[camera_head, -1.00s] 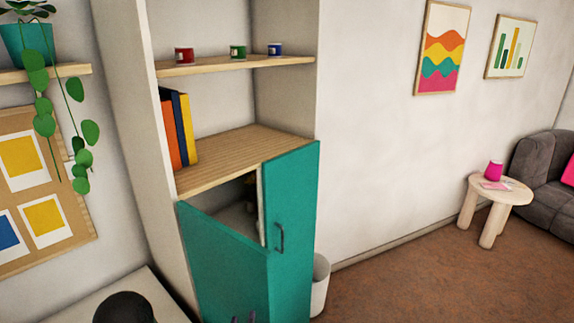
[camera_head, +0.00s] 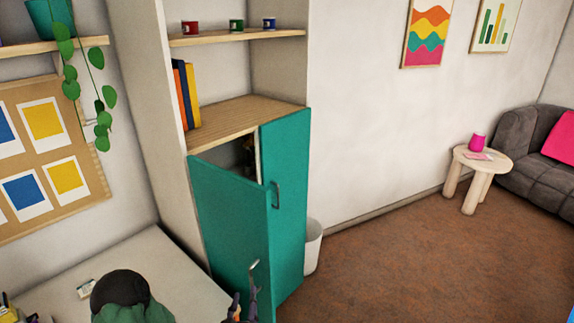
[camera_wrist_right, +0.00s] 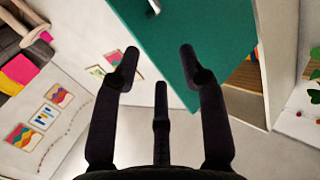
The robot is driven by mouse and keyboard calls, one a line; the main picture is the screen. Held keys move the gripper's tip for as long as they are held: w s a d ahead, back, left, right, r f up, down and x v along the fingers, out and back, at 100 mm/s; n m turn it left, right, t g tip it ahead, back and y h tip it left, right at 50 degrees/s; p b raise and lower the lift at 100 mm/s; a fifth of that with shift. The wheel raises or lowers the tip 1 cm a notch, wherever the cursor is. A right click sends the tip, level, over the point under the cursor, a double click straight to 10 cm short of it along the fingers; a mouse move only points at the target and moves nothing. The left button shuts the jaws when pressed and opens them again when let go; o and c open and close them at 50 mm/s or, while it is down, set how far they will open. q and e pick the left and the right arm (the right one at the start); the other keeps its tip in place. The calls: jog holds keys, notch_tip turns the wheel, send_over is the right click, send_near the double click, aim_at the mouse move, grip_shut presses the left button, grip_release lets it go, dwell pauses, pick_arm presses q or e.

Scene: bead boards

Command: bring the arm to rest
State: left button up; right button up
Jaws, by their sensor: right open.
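My right gripper (camera_head: 245,294) shows at the bottom of the head view, in front of the teal cupboard doors. Behind the fingers in that view is a teal door panel (camera_wrist_right: 220,30). Whether the fingers touch the door cannot be told, but they look apart from it. My left gripper is in neither view.
The cupboard's left teal door (camera_head: 228,225) stands ajar; the right teal door (camera_head: 288,190) has a dark handle. A white bin (camera_head: 313,245) stands beside it. A pale desk (camera_head: 165,265) is at lower left. The brown floor (camera_head: 400,260) at right is mostly clear.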

jog(key=w+d+f+g+y, duration=0.1)
jog(key=d+f+g, duration=0.35)
jog(key=f, duration=0.65)
jog(key=d+f+g, duration=0.3)
jog(key=d+f, duration=0.3)
jog(key=f, duration=0.5)
jog(key=s+d+f+m+g+y, duration=0.1)
jog(key=s+d+f+g, duration=0.3)
jog(key=s+f, duration=0.3)
jog(key=s+d+f+m+g+y, duration=0.1)
jog(key=s+d+f+g, duration=0.4)
jog(key=s, duration=0.7)
notch_tip(320, 180, down, 2)
jog(key=shift+f+m+y, duration=0.1)
jog(key=shift+m+y, duration=0.2)
jog(key=shift+y, duration=0.1)
